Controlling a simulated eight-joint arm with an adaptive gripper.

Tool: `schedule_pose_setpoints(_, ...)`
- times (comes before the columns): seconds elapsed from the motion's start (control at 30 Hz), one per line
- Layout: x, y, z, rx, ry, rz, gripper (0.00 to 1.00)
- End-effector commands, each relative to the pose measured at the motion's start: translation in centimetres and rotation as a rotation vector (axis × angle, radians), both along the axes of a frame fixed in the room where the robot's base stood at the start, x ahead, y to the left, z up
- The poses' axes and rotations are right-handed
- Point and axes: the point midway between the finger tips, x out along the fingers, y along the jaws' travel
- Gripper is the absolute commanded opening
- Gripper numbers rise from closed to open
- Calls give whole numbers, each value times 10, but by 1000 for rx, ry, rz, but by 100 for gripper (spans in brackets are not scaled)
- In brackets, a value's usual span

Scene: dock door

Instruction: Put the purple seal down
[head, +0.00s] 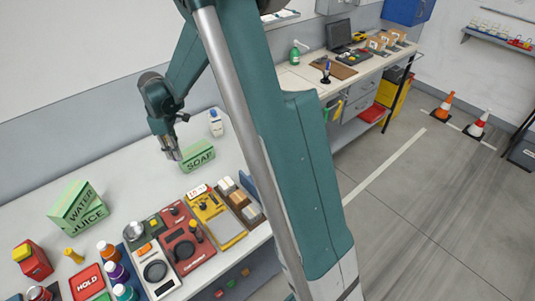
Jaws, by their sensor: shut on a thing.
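My gripper (174,155) hangs over the pale bench at the left, fingers pointing down, just left of the green SOAP box (199,156). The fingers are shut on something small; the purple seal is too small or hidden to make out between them. I cannot tell whether the fingertips touch the box or the bench.
The bench (110,160) has bare room left of the gripper. A green WATER and JUICE box (77,208), a white bottle (215,123), a yellow device (215,215), red-and-grey panels (182,244) and a purple-bodied bottle (117,273) stand around. My arm hides part of the middle.

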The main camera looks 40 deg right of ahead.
Motion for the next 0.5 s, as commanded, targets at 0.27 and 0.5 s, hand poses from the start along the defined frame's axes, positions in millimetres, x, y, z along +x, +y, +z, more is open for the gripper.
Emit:
schedule_pose_setpoints(0.27,-12,-77,7,0,0,-168,6)
schedule_pose_setpoints(0.5,-28,-140,12,0,0,-310,6)
